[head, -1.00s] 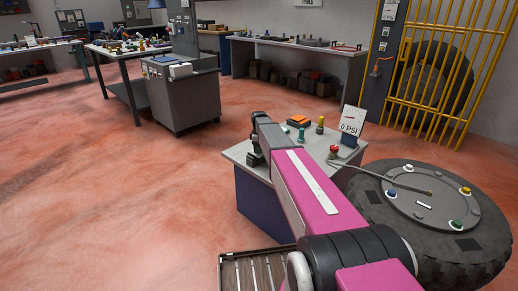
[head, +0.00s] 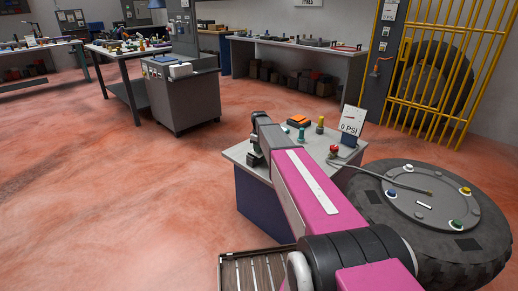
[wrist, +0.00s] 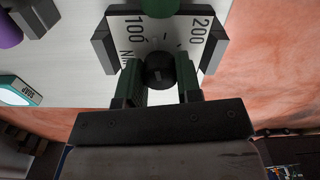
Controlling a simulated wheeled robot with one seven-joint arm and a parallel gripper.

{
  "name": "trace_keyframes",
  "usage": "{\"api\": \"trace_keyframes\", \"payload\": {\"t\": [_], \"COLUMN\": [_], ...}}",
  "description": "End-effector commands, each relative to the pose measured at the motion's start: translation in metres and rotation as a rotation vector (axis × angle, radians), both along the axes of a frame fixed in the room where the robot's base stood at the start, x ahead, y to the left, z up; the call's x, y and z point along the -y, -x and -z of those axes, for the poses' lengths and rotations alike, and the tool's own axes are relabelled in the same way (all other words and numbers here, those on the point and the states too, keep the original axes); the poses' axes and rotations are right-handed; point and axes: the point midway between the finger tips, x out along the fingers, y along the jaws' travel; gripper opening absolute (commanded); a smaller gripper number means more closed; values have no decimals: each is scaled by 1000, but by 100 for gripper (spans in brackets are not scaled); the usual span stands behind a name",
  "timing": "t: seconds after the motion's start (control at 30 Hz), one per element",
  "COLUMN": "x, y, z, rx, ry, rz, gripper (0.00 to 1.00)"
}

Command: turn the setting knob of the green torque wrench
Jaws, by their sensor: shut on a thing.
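The dark round setting knob (wrist: 160,71) sits in front of a white scale plate (wrist: 126,52) marked 100, 200 and Nm in the wrist view. A green cylindrical part of the torque wrench (wrist: 159,7) shows at the top edge, in line with the knob. My gripper (wrist: 160,84) has one finger on each side of the knob and is shut on it. In the head view my gripper (head: 255,157) is small and dark at the left edge of the grey-topped bench (head: 240,152); the wrench and knob cannot be made out there.
The bench also holds a teal-topped object (head: 301,134), a yellow-topped one (head: 320,124), a red knob (head: 333,151), an orange-topped box (head: 298,121) and a 0 PSI sign (head: 350,122). A big tyre (head: 470,255) lies to the right. The floor to the left is open.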

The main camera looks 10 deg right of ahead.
Motion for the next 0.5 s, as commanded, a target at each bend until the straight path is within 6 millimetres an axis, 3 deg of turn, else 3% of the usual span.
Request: {"api": "trace_keyframes", "payload": {"t": [0.5], "x": [0], "y": [0], "z": [0], "rx": [1], "ry": [1], "rz": [492], "gripper": [9]}}
